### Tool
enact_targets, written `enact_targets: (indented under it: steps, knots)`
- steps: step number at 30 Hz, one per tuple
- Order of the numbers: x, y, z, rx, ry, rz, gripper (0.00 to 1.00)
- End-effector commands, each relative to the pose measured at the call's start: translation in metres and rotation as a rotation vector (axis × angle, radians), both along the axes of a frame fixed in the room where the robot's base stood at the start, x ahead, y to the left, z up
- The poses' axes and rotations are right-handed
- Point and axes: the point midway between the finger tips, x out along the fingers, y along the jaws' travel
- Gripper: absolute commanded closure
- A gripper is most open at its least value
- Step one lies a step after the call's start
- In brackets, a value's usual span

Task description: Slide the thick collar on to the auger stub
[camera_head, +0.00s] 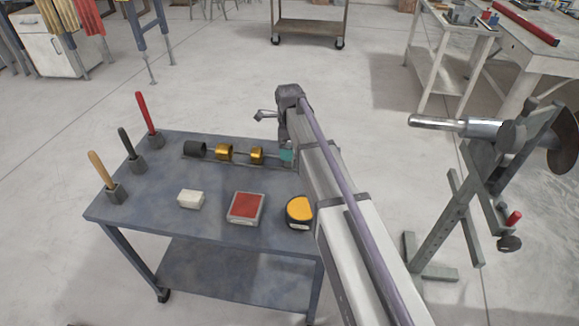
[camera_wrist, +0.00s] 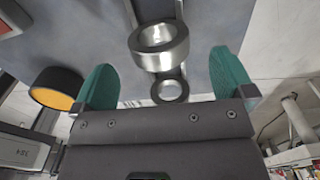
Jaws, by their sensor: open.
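My gripper (camera_wrist: 165,68) is open, with its teal fingers on either side of two silver collars in the wrist view. The nearer-looking, larger silver collar (camera_wrist: 172,57) is between the fingertips with no clear contact; a smaller silver ring (camera_wrist: 170,91) shows below it in the picture. I cannot tell for sure which is the thick collar. In the head view a teal finger (camera_head: 287,156) is at the right end of the collar row, and my arm hides the silver collars. The auger stub (camera_head: 436,122) is a bare, horizontal shiny shaft on the stand at the right.
A black collar (camera_head: 195,149) and gold collars (camera_head: 224,152) (camera_head: 257,155) lie in the row on the blue-grey cart (camera_head: 165,190). A white block (camera_head: 190,199), red-topped box (camera_head: 245,208) and tape measure (camera_head: 299,211) lie in front. Upright-handled tools (camera_head: 148,115) stand left. Floor separates cart and stand (camera_head: 455,210).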

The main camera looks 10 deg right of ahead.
Motion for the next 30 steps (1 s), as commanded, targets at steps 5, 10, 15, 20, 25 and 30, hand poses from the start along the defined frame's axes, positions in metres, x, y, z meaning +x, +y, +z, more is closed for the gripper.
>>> enact_targets:
  steps: [5,10,15,20,25,30]
  knots:
    - [0.0,0.0,-0.008,0.0,0.0,0.001,0.0]
    - [-0.001,0.001,-0.044,0.0,0.0,0.001,0.0]
    - [-0.001,0.001,-0.055,0.0,0.0,0.001,0.0]
    - [-0.001,0.001,-0.052,0.0,0.0,0.001,0.0]
    - [-0.001,0.001,-0.052,0.0,0.0,0.001,0.16]
    - [-0.001,0.001,-0.052,0.0,0.0,0.001,0.33]
